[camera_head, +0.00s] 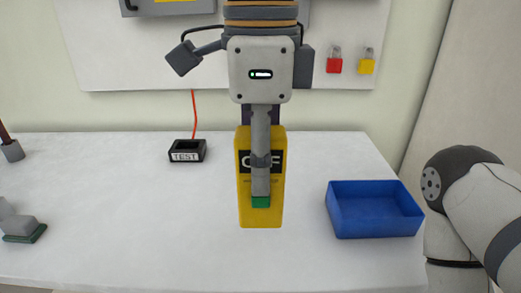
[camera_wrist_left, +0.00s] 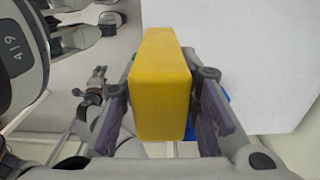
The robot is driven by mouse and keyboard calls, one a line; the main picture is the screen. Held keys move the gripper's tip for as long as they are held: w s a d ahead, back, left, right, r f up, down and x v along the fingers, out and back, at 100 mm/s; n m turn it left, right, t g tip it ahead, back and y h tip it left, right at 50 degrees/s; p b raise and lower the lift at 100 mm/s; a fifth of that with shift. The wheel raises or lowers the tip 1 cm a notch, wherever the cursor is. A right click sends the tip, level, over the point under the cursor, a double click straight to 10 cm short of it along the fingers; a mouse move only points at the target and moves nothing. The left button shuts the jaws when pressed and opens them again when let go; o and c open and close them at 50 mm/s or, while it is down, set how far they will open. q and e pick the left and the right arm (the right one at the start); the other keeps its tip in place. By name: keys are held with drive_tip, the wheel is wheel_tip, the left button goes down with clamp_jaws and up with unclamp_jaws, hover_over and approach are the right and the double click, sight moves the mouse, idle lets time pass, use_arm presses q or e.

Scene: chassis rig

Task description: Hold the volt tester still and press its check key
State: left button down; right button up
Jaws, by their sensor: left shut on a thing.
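The volt tester (camera_head: 246,205) is a yellow upright block in the middle of the head view, with a dark label partly covered by a finger. A green key (camera_head: 260,202) shows low on its front face, just below that fingertip; I cannot tell whether they touch. My left gripper (camera_head: 261,180) comes down from above and is shut on the tester, one finger in front and one behind. In the left wrist view the tester's plain yellow side (camera_wrist_left: 160,100) sits between two purple-padded fingers. My right arm shows at the right edge; its gripper is not seen.
A blue bin (camera_head: 375,228) stands on the white table (camera_head: 130,235) right of the tester. A black TEST block (camera_head: 187,151) with a red wire is behind left. Grey parts (camera_head: 22,228) lie far left. Red (camera_head: 334,65) and yellow padlocks (camera_head: 367,66) hang on the back panel.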

use_arm(q)
drive_tip(key=shift+w+f+b, duration=0.95)
drive_tip(key=shift+w+f, duration=2.15)
drive_tip(key=shift+w, duration=0.25)
drive_tip(key=shift+w+f+b, duration=0.95)
drive_tip(key=shift+w+f, duration=2.15)
drive_tip(key=shift+w, duration=0.2)
use_arm(e)
drive_tip(key=s+f+g, duration=0.2)
drive_tip(key=s+f, duration=0.3)
drive_tip(key=shift+c, duration=0.6)
clamp_jaws()
use_arm(q)
drive_tip(key=shift+f, duration=0.1)
